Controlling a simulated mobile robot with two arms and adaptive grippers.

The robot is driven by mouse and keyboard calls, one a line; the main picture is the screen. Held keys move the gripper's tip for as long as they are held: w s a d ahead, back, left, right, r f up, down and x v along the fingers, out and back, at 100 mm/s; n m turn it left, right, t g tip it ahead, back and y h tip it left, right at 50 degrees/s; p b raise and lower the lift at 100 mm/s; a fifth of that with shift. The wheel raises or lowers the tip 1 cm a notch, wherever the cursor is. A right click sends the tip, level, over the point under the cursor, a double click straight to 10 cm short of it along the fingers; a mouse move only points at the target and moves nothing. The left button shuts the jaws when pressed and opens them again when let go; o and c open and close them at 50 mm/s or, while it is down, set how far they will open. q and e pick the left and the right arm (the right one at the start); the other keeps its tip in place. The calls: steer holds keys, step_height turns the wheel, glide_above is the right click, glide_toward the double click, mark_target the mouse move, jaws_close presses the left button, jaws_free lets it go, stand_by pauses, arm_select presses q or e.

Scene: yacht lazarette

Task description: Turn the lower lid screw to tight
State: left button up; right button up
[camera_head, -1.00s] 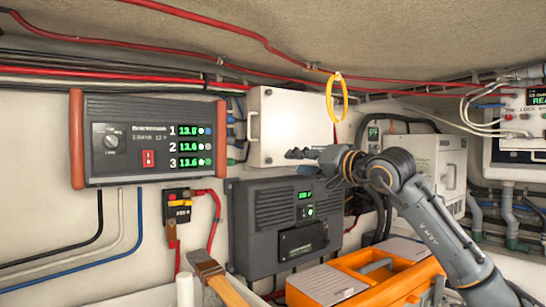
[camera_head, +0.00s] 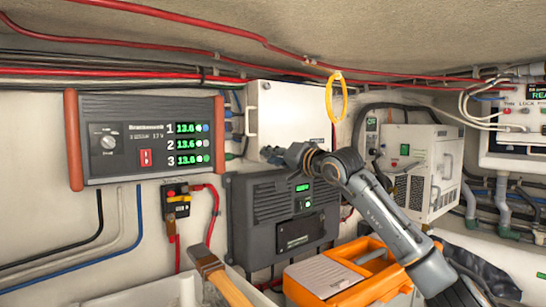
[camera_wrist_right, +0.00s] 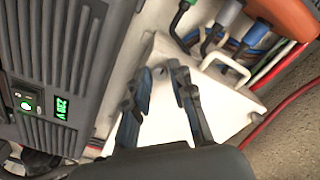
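The white box with a flat lid (camera_head: 290,105) is on the wall, with a handle on its left edge. The lower lid screw (camera_wrist_right: 160,72) is a small dark round spot near the lid's lower corner in the right wrist view. My right gripper (camera_wrist_right: 162,72) is open, its two fingertips apart on either side of that screw; contact is not clear. In the head view my right gripper (camera_head: 268,153) is at the lid's lower left corner and hides the lower screw. The upper lid screw (camera_wrist_right: 256,108) shows in the wrist view. My left gripper is not in view.
A dark grey unit (camera_head: 270,218) with a green display sits just below the box. A yellow ring (camera_head: 337,98) hangs before the box's right side. A three-display panel (camera_head: 150,142) is left.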

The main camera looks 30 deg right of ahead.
jaws_close()
steer(key=shift+m, duration=0.3)
steer(key=shift+f+m+b, duration=0.15)
steer(key=shift+m+b, duration=1.95)
steer(key=shift+m, duration=6.5)
